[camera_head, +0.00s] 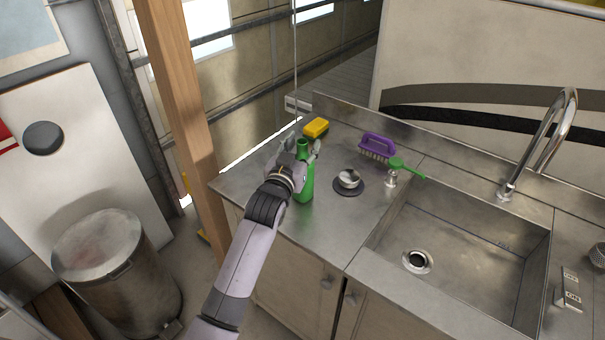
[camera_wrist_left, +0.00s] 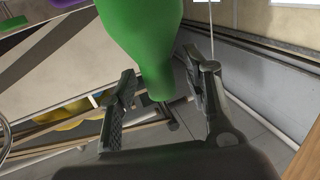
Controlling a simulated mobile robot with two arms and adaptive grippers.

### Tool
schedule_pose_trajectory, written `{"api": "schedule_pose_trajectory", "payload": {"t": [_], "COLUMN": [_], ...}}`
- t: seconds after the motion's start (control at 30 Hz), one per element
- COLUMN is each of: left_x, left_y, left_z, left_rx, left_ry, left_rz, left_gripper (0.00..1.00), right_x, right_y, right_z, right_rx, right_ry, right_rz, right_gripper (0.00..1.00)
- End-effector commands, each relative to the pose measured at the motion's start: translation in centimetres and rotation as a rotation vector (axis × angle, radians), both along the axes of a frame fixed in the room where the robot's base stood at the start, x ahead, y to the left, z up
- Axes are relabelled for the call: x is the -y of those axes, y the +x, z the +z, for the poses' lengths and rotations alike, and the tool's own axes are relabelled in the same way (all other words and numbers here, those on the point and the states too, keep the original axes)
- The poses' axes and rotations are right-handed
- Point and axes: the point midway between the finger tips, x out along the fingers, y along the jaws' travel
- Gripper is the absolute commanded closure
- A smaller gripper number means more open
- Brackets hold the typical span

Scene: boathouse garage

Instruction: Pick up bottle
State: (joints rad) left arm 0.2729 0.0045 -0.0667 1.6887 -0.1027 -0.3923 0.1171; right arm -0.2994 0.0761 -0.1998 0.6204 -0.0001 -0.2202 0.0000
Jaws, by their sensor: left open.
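A green bottle (camera_head: 304,184) stands upright on the metal counter (camera_head: 345,215), left of the sink. My left gripper (camera_head: 306,152) is at the bottle's upper part and hides some of it. In the left wrist view the bottle (camera_wrist_left: 145,40) reaches in between the two open fingers of the left gripper (camera_wrist_left: 165,105), with a gap on each side. The fingers look apart from the bottle. My right gripper is not in view.
A yellow sponge (camera_head: 316,127) lies behind the bottle. A purple brush (camera_head: 377,146), a green-handled brush (camera_head: 406,168) and a sink stopper (camera_head: 348,181) lie to the right. The sink (camera_head: 470,262) and tall faucet (camera_head: 540,140) are farther right. A wooden post (camera_head: 180,90) stands left.

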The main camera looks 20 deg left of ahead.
Motion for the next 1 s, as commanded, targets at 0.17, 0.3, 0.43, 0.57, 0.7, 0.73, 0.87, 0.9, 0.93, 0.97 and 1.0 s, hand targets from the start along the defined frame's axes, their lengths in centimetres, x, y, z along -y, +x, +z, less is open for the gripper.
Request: {"api": "schedule_pose_trajectory", "payload": {"t": [0.17, 0.3, 0.43, 0.57, 0.7, 0.73, 0.87, 0.9, 0.93, 0.97, 1.0], "left_x": [0.01, 0.02, 0.02, 0.03, 0.02, 0.02, 0.03, 0.03, 0.03, 0.03, 0.03], "left_y": [0.38, 0.35, 0.34, 0.33, 0.32, 0.32, 0.32, 0.32, 0.32, 0.32, 0.32], "left_z": [-0.06, -0.06, -0.06, -0.06, -0.05, -0.06, -0.05, -0.05, -0.05, -0.05, -0.05], "left_rx": [-0.001, -0.001, -0.001, -0.001, -0.001, -0.001, -0.001, -0.001, -0.001, -0.001, -0.001], "left_ry": [0.000, 0.000, 0.000, 0.000, 0.000, 0.000, 0.000, 0.000, 0.000, 0.000, 0.000], "left_rz": [0.000, 0.000, 0.000, 0.000, 0.000, 0.000, 0.000, 0.000, 0.000, 0.000, 0.000], "left_gripper": [0.55, 0.56, 0.65, 0.74, 0.83, 0.85, 0.94, 0.96, 0.98, 1.00, 1.00], "right_x": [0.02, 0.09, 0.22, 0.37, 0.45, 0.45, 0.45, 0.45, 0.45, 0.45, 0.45], "right_y": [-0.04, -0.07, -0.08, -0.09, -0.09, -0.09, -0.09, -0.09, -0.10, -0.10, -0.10], "right_z": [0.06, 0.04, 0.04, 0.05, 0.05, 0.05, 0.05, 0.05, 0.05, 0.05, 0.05], "right_rx": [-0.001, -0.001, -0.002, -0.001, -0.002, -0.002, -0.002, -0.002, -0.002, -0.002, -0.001], "right_ry": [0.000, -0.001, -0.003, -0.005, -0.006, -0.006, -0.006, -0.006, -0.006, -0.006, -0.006], "right_rz": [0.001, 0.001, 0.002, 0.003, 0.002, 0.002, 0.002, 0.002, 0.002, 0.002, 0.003], "right_gripper": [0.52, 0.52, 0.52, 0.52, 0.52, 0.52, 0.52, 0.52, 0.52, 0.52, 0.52]}}
